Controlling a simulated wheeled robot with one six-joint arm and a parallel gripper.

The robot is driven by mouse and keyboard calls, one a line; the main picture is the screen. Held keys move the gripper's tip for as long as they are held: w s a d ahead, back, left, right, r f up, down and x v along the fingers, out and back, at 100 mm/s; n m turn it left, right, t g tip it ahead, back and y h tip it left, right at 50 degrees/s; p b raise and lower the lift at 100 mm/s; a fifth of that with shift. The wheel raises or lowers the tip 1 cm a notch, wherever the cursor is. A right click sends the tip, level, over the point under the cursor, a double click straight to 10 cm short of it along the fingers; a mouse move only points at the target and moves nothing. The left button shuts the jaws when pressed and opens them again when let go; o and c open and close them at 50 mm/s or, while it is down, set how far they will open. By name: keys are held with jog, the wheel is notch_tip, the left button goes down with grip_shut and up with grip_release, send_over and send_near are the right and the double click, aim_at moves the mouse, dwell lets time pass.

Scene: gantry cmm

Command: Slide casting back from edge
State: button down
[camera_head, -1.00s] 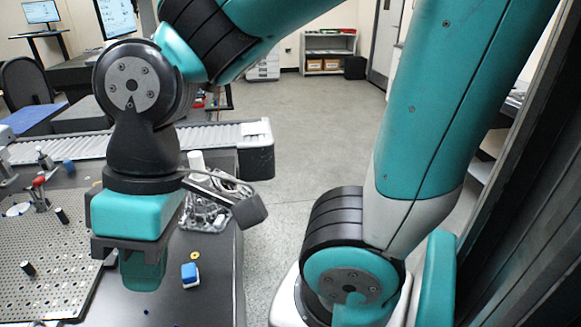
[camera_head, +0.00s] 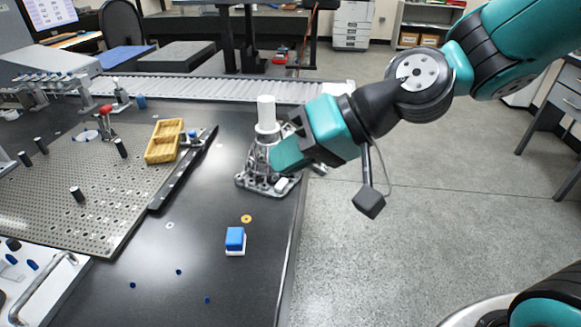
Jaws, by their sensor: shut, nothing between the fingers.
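The casting (camera_head: 257,180) is a grey metal part with an openwork body and a flanged base. It stands upright close to the right edge of the dark table (camera_head: 200,255), and a white cylinder (camera_head: 266,113) rises from its top. My gripper (camera_head: 282,158) comes in from the right, tilted down to the left, with its teal fingers shut and empty at the casting's right side. The fingers hide part of the casting. I cannot tell whether they touch it. A bit of grey metal shows beyond the gripper, near the edge.
A perforated plate (camera_head: 75,205) with pegs and a yellow tray (camera_head: 164,142) lies to the left. A blue-and-white block (camera_head: 235,240) and a yellow ring (camera_head: 246,218) sit in front. A roller conveyor (camera_head: 210,88) runs behind. Open floor (camera_head: 430,200) lies right of the table.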

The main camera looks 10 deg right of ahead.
jog(key=w+d+f+m+t+y+b, duration=0.2)
jog(key=w+f+m+t+b, duration=0.3)
jog(key=w+f+b, duration=0.3)
jog(key=m+t+h+b, duration=0.55)
jog(key=m+t, duration=0.25)
jog(key=m, duration=0.3)
send_near(278, 136)
jog(key=shift+m, duration=0.3)
jog(key=shift+p+x, duration=3.4)
jog(key=shift+p, duration=0.75)
